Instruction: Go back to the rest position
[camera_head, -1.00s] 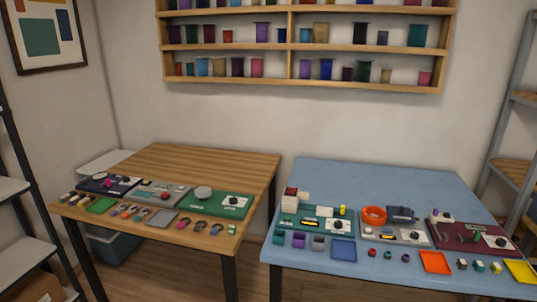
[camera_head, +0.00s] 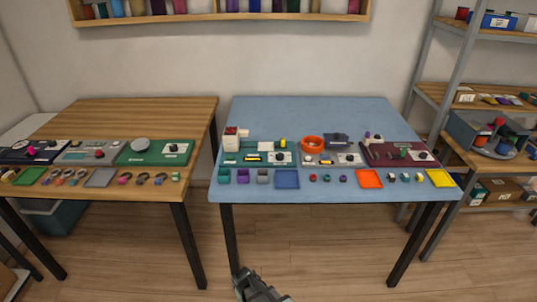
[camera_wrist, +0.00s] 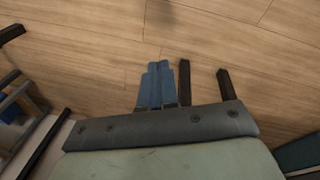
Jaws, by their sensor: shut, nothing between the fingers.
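My gripper (camera_wrist: 158,66) shows in the wrist view with its blue-grey fingers together and nothing between them. It points over bare wooden floor. In the head view a dark part of my arm shows at the bottom edge, in front of the blue table (camera_head: 300,118) and lower than its top. It is apart from the table things.
The blue table holds several boards, an orange ring (camera_head: 312,143), and blue, orange and yellow trays. A wooden table (camera_head: 140,115) with more boards stands left. A shelf rack (camera_head: 450,95) stands right. Floor (camera_head: 320,250) in front is clear.

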